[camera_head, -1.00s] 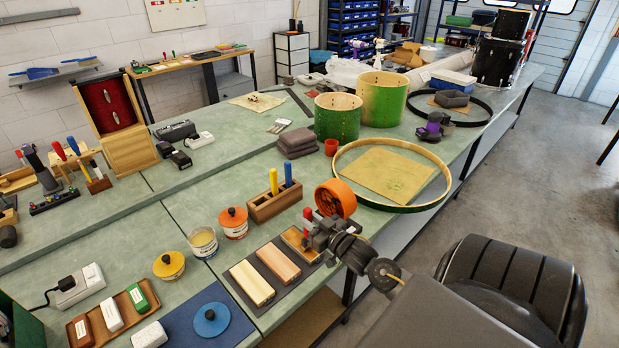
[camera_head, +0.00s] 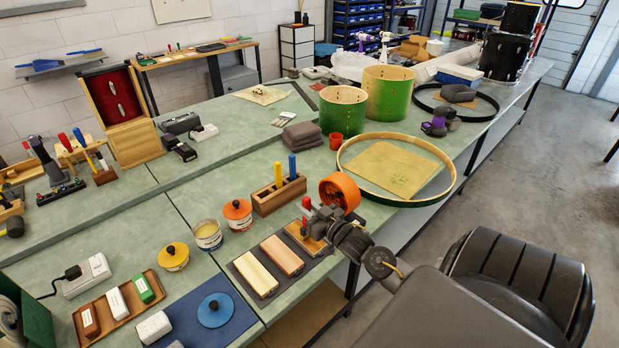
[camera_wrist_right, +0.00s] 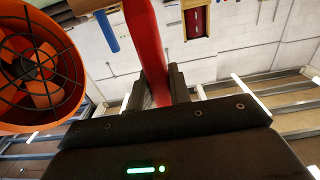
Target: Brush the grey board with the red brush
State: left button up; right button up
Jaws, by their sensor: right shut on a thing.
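The red brush (camera_head: 305,211) stands roughly upright in my right gripper (camera_head: 314,220). In the right wrist view, its red handle (camera_wrist_right: 147,45) is between the two fingers of my right gripper (camera_wrist_right: 156,82), which are shut on it. The brush's lower end is at a tan board (camera_head: 303,240); the gripper partly hides this, and I cannot tell whether it touches. A pale wooden board (camera_head: 257,272) and a pinkish-brown board (camera_head: 283,254) lie to the left on a dark grey mat (camera_head: 242,266). No board looks clearly grey. My left gripper is out of view.
An orange fan (camera_head: 340,194) stands close behind my right gripper. A wooden block (camera_head: 264,200) with blue and yellow handles is to its left. A large drum hoop (camera_head: 448,170) lies on the right. Tins and a blue mat (camera_head: 190,318) are on the left.

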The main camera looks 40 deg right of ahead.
jog(key=shift+w, duration=0.45)
jog(key=shift+w, duration=1.6)
jog(key=shift+w+b, duration=0.45)
jog(key=shift+w, duration=0.95)
jog(key=shift+d, duration=0.1)
notch_tip(320, 180, up, 6)
jog(key=p, duration=0.6)
